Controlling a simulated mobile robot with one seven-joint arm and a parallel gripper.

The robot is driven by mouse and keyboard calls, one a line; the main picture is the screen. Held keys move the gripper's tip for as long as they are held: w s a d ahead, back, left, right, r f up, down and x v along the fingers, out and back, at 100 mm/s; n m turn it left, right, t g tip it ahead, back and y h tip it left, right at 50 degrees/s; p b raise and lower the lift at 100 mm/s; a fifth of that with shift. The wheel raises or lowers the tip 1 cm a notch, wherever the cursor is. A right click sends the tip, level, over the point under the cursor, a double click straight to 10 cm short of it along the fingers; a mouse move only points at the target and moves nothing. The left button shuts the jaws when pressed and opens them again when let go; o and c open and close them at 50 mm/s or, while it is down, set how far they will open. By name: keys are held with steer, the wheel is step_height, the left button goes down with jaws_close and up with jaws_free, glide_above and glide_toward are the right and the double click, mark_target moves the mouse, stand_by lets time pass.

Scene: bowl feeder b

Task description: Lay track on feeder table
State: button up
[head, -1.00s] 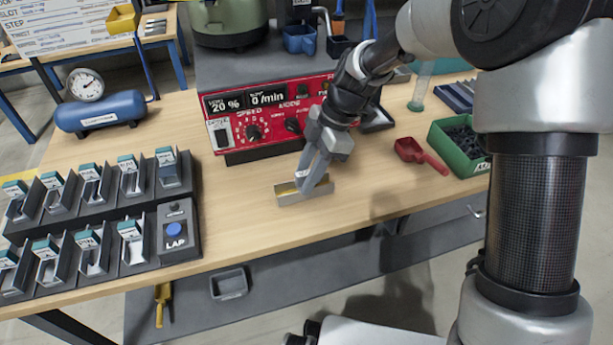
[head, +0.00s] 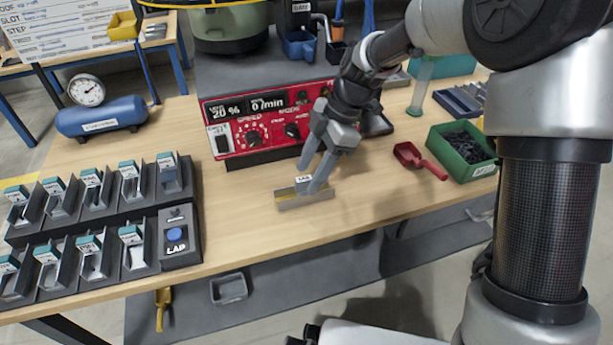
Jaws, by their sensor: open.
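A short grey metal track piece (head: 291,203) with a yellowish inner face lies on the wooden feeder table (head: 240,225), near its front edge.
A red control box (head: 268,125) stands behind the track. A red scoop (head: 420,160) and a green bin of dark parts (head: 462,150) are to the right. Black racks of labelled slots with a LAP button (head: 175,235) stand on the left.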

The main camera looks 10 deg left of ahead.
steer(key=p+v, duration=0.2)
steer(key=v, duration=0.7)
steer(key=s+d+r+m+t+h, duration=0.1)
steer(key=s+d+r+m+t, duration=0.1)
steer(key=s+d+r+m, duration=0.3)
steer(key=s+d+r+m+t+h, duration=0.1)
steer(key=s+d+r+m+t, duration=0.2)
steer(key=d+m, duration=0.4)
steer(key=s+d+r+m+t+h, duration=0.1)
steer(key=s+d+m+t+h, duration=0.1)
steer(key=s+d+m, duration=0.95)
step_height(320, 180, up, 24)
steer(key=t+p, duration=0.1)
steer(key=p, duration=2)
steer(key=shift+w+a+m, duration=0.2)
steer(key=shift+w+m, duration=0.05)
steer(key=shift+m, duration=0.1)
